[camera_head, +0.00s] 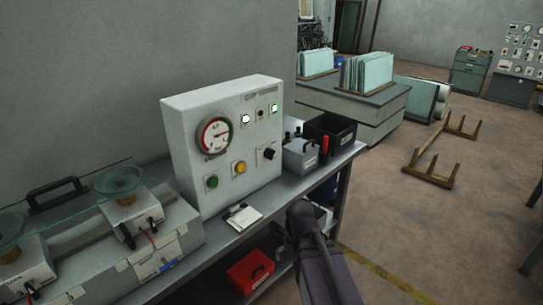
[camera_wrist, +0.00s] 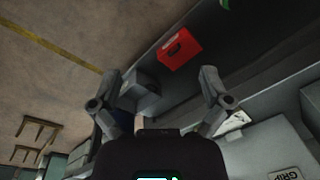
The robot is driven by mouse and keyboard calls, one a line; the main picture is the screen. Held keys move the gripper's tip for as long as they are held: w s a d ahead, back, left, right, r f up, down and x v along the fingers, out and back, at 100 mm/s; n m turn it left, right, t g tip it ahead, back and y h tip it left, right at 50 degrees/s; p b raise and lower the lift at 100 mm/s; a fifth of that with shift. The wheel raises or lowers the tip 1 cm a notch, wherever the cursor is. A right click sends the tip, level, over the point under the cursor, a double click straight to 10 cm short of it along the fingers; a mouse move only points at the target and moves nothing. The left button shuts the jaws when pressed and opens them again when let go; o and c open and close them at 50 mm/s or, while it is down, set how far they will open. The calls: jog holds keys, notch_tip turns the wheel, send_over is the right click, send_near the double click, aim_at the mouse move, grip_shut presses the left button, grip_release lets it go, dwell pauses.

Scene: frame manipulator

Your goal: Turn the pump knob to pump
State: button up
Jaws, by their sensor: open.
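The pump control box (camera_head: 222,140) is a white upright cabinet on the bench in the head view. It has a round dial gauge (camera_head: 215,135) with a red needle, a green button (camera_head: 212,182) and a yellow button (camera_head: 239,167). The black knob (camera_head: 269,153) is at the lower right of its face; its setting is too small to read. My gripper (camera_wrist: 160,76) is open and empty in the wrist view, its two fingers spread wide. The knob is not recognisable there. In the head view my arm shows below and right of the box, apart from the knob.
A grey box (camera_head: 299,155) and a black bin (camera_head: 331,134) stand right of the control box. A clipboard (camera_head: 243,217) lies before it. A red box (camera_head: 250,271) is under the bench, also in the wrist view (camera_wrist: 179,48).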

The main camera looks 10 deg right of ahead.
jog(key=w+a+m+t+y+b, duration=0.2)
jog(key=w+m+y, duration=0.3)
jog(key=w, duration=0.4)
jog(key=m+t+y+b, duration=0.5)
jog(key=m+t, duration=0.7)
jog(key=m, duration=1)
send_near(274, 155)
jog(key=v, duration=0.2)
jog(key=shift+s+d, duration=0.1)
jog(key=shift+d, duration=0.1)
jog(key=x, duration=1.4)
jog(key=shift+s+a, duration=0.1)
jog(key=shift+s, duration=0.05)
